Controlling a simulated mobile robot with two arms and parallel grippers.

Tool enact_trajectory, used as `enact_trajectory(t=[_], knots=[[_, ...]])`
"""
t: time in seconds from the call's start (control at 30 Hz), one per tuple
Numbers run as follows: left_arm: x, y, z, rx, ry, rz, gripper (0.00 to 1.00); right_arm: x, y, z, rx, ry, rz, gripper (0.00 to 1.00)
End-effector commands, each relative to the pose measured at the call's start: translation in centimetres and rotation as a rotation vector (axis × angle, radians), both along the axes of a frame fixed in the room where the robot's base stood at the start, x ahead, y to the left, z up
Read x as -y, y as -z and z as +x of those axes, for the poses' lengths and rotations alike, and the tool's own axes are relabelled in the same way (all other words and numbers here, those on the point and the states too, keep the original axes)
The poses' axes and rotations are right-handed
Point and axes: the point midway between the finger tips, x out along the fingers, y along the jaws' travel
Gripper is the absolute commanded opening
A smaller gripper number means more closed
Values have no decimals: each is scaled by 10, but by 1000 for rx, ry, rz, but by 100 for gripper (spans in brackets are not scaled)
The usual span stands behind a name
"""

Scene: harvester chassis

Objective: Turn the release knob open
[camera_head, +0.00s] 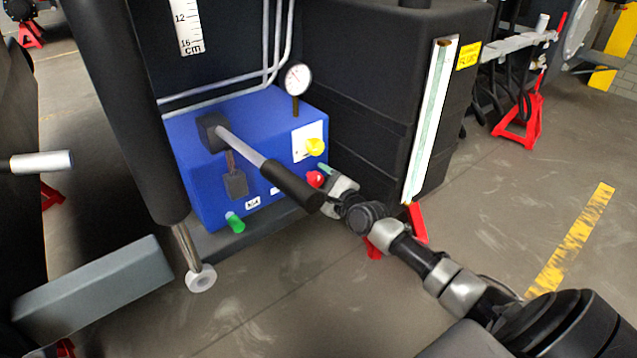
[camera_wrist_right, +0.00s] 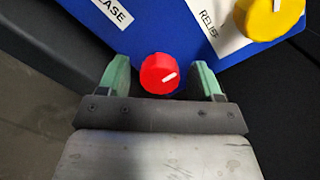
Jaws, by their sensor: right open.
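The red knob (camera_head: 315,178) sits low on the right part of the blue box's front, below a yellow knob (camera_head: 315,146). In the right wrist view the red knob (camera_wrist_right: 160,74) shows a white pointer mark slanting up to the right. A label ending in "ASE" is on the blue face near it. My right gripper (camera_wrist_right: 161,80) is open, with one green fingertip on each side of the red knob and a gap on both sides. In the head view my right gripper (camera_head: 325,175) is partly hidden behind the black lever grip. My left gripper is not in view.
A pump lever with a black grip (camera_head: 291,185) slants across the blue box (camera_head: 205,190), close to my right gripper. A green knob (camera_head: 235,222) is at lower left, a gauge (camera_head: 297,79) on top. A black tank (camera_head: 360,95) stands right. Open floor lies in front.

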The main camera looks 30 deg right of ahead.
Motion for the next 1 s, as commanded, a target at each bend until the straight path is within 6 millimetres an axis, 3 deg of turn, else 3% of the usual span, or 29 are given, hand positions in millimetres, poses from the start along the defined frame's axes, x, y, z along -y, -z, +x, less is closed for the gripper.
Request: enact_trajectory(t=[0.1,0.4,0.43,0.77,1.0], knots=[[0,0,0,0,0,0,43,0,0,0,0,0,0,64],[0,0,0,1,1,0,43,0,0,0,0,0,1,18],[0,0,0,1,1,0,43,0,0,0,0,0,1,16],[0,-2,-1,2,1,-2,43,0,0,-1,3,-1,-54,16],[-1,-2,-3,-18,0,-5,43,0,-2,0,17,0,-210,16]])
